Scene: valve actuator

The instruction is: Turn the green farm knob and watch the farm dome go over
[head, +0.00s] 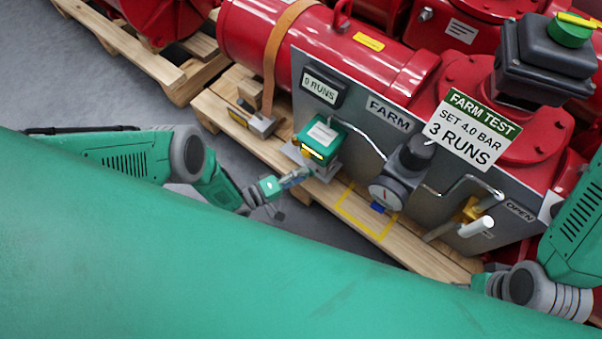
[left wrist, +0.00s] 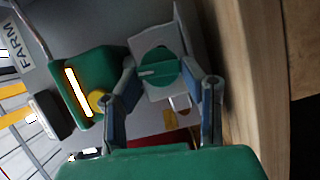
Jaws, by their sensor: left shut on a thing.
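In the head view the fingers hide the knob, just below the green box (head: 319,137) on the FARM panel. The farm dome (head: 569,31) is green with a yellow bar, on top of a dark box at the upper right. My right arm comes in at the right edge; its fingers cannot be made out.
A sign (head: 470,130) reads SET 4.0 BAR, 3 RUNS. The red actuator (head: 300,45) rests on a wooden pallet (head: 222,113).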

